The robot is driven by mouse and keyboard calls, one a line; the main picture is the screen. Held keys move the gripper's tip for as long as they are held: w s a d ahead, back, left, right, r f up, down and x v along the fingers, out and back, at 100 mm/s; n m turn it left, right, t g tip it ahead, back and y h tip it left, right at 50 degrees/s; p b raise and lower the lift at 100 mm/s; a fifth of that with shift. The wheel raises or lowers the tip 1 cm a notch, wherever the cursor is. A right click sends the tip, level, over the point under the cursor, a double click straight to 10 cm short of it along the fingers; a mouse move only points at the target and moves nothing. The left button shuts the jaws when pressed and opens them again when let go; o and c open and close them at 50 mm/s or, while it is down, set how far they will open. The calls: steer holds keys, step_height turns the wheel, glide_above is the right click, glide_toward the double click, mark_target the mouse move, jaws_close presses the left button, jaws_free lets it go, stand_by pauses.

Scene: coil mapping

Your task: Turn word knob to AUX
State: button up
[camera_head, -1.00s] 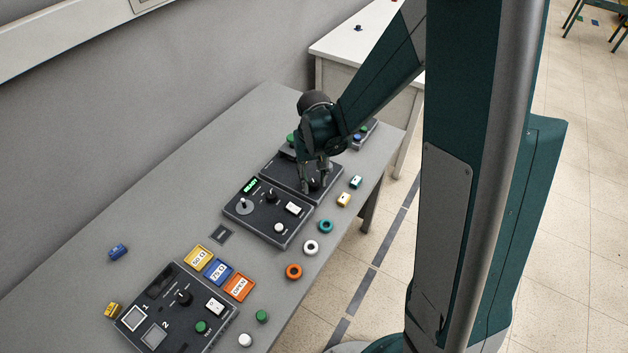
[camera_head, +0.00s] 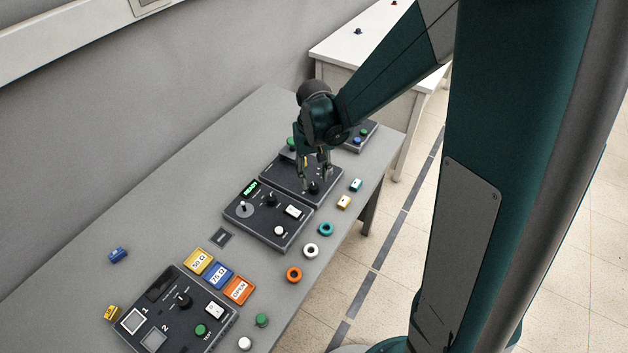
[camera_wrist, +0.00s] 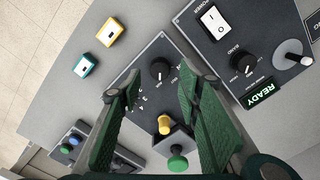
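A dark control panel (camera_head: 278,178) lies under my gripper (camera_head: 313,180). It has a black round knob (camera_head: 314,187), which also shows in the wrist view (camera_wrist: 160,69) with a light pointer mark. Small lettering surrounds this knob; I cannot read AUX there. My gripper is open and empty above the panel in the wrist view (camera_wrist: 160,88), its green-padded fingers apart and the knob just beyond the tips. I cannot tell the exact height. The neighbouring READY panel (camera_head: 240,213) carries another black knob (camera_head: 271,199), labelled BAND in the wrist view (camera_wrist: 243,61).
A yellow part (camera_wrist: 165,124) and a green button (camera_wrist: 178,162) show between my fingers. A small panel with blue and green buttons (camera_wrist: 74,139) lies beyond. Teal (camera_wrist: 84,66) and yellow (camera_wrist: 112,29) blocks lie near the table edge. Coloured rings lie along that edge.

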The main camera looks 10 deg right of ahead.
mark_target(315, 188)
step_height(315, 188, up, 8)
stand_by(0.5)
stand_by(0.4)
steer(key=s+d+r+t, duration=0.3)
steer(key=s+r, duration=0.4)
steer(key=s, duration=0.3)
steer(key=s+d+r+t, duration=0.3)
steer(key=s+r, duration=0.4)
steer(key=s, duration=0.4)
steer(key=shift+t, duration=0.5)
stand_by(1.6)
